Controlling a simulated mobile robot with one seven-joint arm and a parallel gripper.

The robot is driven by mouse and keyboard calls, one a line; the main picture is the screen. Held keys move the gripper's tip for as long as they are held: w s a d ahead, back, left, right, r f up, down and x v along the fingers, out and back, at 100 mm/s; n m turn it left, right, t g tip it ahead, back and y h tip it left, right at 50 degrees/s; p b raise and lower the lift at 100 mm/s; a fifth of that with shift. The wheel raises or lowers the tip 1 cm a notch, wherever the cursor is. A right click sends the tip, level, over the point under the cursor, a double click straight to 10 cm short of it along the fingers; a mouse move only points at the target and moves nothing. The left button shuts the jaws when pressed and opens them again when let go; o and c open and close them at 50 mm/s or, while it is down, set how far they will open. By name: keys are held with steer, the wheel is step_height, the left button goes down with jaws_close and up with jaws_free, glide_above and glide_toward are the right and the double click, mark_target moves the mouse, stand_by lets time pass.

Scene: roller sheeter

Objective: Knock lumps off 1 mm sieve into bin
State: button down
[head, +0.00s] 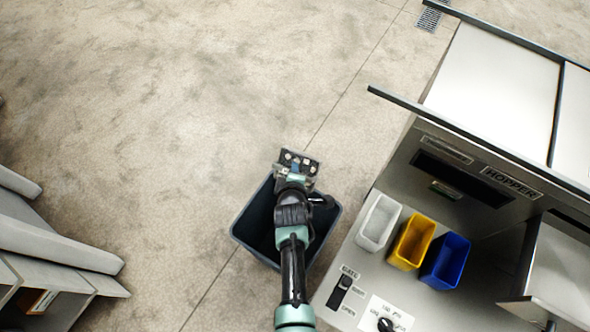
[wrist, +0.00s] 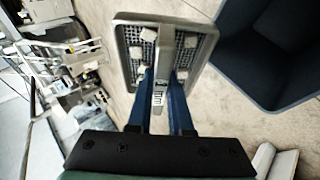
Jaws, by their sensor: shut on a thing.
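The 1 mm sieve (wrist: 191,62) is a square metal frame with dark mesh and several pale lumps (wrist: 189,43) on it. Its "1 mm" label shows in the wrist view, between my fingers. My gripper (wrist: 168,85) is shut on the sieve's handle. In the head view, my gripper (head: 297,178) holds the sieve (head: 300,160) over the far rim of the dark grey bin (head: 243,243). My arm hides part of the bin's inside.
The machine with the HOPPER label (head: 405,165) stands to the right. White (head: 379,222), yellow (head: 411,243) and blue (head: 446,261) small tubs sit on its ledge, near a gate switch (head: 342,287) and a knob. Grey furniture (head: 55,245) is at the left. The floor beyond the bin is clear.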

steer(key=shift+s+a+f+n+t+h+b, duration=0.15)
steer(key=shift+s+f+t+h+b, duration=0.35)
steer(key=shift+b, duration=1.9)
steer(key=shift+w+a+r+n+t+h+b, duration=0.25)
steer(key=shift+t+b, duration=0.55)
steer(key=shift+b, duration=1.55)
steer(key=n+t+b, duration=0.1)
steer(key=t+b, duration=0.1)
steer(key=b, duration=0.9)
steer(key=s+f+n+t+h+b, duration=0.1)
steer(key=t+b, duration=0.2)
steer(key=b, duration=0.8)
steer(key=s+a+f+n+t+h+b, duration=0.1)
steer(key=t+b, duration=0.2)
steer(key=b, duration=0.9)
steer(key=shift+s+a+h, duration=0.1)
steer(key=shift+s+h, duration=0.05)
steer(key=shift+h, duration=0.1)
steer(key=shift+r+t+b, duration=0.2)
steer(key=shift+t+b, duration=0.2)
steer(key=shift+b, duration=0.55)
steer(key=shift+r, duration=0.1)
steer(key=shift+r+p, duration=0.55)
steer(key=shift+p, duration=0.05)
